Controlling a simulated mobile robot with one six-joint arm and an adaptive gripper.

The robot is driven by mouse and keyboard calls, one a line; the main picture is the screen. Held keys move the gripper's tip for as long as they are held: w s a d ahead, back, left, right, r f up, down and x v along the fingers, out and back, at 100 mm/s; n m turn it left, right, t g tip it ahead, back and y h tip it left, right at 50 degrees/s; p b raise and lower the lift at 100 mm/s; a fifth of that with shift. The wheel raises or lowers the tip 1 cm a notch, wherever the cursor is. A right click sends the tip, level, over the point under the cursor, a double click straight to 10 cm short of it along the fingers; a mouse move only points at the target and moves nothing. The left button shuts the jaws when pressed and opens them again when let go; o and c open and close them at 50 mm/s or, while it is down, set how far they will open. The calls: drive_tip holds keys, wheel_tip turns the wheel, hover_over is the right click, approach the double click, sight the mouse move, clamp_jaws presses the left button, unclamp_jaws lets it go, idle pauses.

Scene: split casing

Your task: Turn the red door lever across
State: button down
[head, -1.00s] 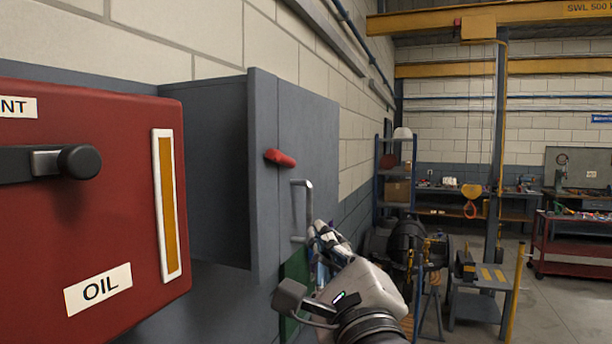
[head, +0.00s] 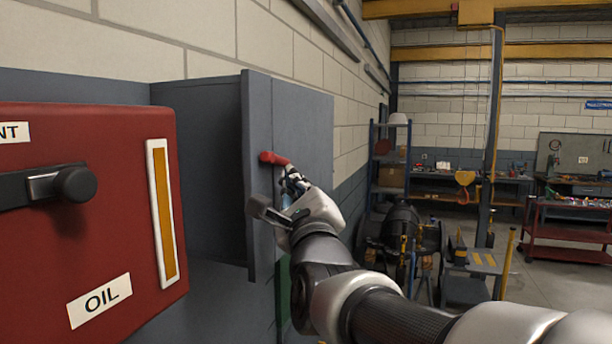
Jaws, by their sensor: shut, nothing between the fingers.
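The red door lever (head: 273,158) sits on the front of the grey cabinet door (head: 308,115) and points to the right, nearly level. My gripper (head: 289,172) is at the right end of the lever, just below it. Its fingers are shut and hold nothing. I cannot tell whether the fingertips touch the lever. My gripper and wrist hide the upright metal door handle and the lower part of the door.
A red oil unit (head: 115,240) with a black knob (head: 76,185) and an OIL label stands close on the left. Blue shelving (head: 390,150), a dark drum and a yellow-marked stand are behind on the right.

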drive_tip(key=shift+w, duration=0.15)
drive_tip(key=n+t+y+b, duration=0.1)
drive_tip(key=b, duration=0.5)
drive_tip(key=w+r+n+t+y+b, duration=0.1)
drive_tip(key=n+b, duration=0.1)
drive_tip(key=b, duration=0.4)
drive_tip(key=shift+d+r+b, duration=0.15)
drive_tip(key=shift+b, duration=0.25)
